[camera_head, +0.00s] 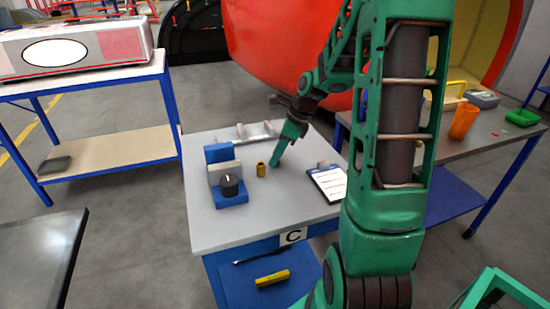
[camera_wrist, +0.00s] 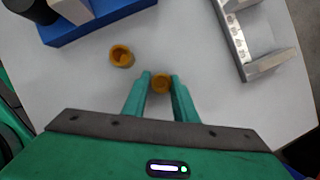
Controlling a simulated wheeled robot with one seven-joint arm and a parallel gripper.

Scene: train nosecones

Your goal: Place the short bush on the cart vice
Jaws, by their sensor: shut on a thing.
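The cart vice (camera_head: 220,155), a blue and grey block with a black knob, stands on the left of the cart top (camera_head: 215,230). Its blue base (camera_wrist: 100,22) shows at the top left of the wrist view. My gripper (camera_head: 273,164) is low over the cart, right of the vice. In the wrist view my gripper (camera_wrist: 161,80) is shut on a brass-coloured bush (camera_wrist: 162,84). A second brass bush (camera_head: 261,170) stands on the cart between the gripper and the vice; it also shows in the wrist view (camera_wrist: 121,57). The held bush is hidden in the head view, and its height is unclear.
A metal bracket (camera_wrist: 238,45) lies at the cart's back. A clipboard (camera_head: 328,182) lies on the cart's right side. A yellow object (camera_head: 272,278) is on the lower shelf. The table (camera_head: 480,140) at right holds an orange cup (camera_head: 463,121). The cart's front is clear.

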